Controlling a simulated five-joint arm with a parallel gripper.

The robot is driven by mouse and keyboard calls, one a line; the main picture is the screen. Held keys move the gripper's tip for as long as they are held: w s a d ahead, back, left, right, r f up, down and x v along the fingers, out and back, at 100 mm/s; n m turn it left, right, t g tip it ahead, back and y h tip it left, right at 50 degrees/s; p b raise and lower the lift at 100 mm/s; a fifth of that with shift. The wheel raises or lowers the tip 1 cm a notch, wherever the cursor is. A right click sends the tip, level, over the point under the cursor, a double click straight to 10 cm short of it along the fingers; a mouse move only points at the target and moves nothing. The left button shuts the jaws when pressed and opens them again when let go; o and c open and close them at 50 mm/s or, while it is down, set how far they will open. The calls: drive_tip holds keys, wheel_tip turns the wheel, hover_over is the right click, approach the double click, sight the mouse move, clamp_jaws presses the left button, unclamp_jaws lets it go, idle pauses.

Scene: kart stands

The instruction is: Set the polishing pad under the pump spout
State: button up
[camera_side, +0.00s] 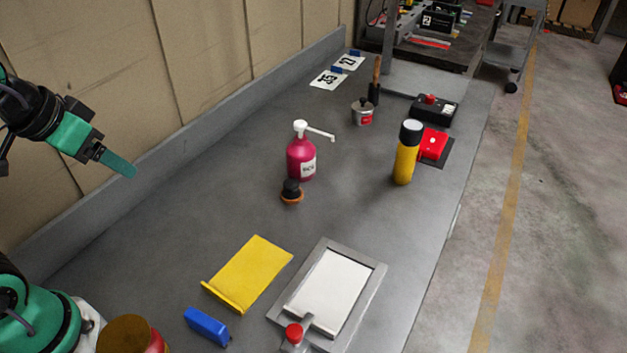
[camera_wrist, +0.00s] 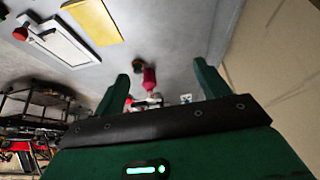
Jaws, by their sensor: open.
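The polishing pad (camera_side: 291,192), a black knob on an orange-brown disc, stands upright on the grey bench just in front of the pump bottle (camera_side: 301,160). The bottle is magenta with a white pump head, and its spout (camera_side: 321,133) points right. The pad sits left of and nearer than the spout tip. My gripper (camera_side: 118,163) is high at the left, well away from both, with green fingers. In the wrist view my gripper (camera_wrist: 163,84) is open and empty, with the pad (camera_wrist: 139,65) and bottle (camera_wrist: 149,80) beyond the fingers.
A yellow tray (camera_side: 250,272), a blue block (camera_side: 206,326) and a grey-framed white panel (camera_side: 376,276) lie at the front. A yellow canister (camera_side: 404,160) and red box (camera_side: 433,144) stand right; a small pot (camera_side: 362,114) is behind. Bench left of the bottle is clear.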

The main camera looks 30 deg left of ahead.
drive_tip(key=w+d+r+m+g, duration=0.1)
drive_tip(key=w+d+r, duration=0.1)
drive_tip(key=w, duration=0.6)
drive_tip(key=m+g, duration=0.3)
drive_tip(key=g, duration=0.2)
hover_over(292, 182)
wheel_tip(292, 182, down, 18)
drive_tip(key=shift+a, duration=0.1)
drive_tip(key=shift+f, duration=0.3)
drive_tip(key=shift+f, duration=0.1)
drive_tip(key=shift+f, duration=1.2)
drive_tip(key=shift+f, duration=0.1)
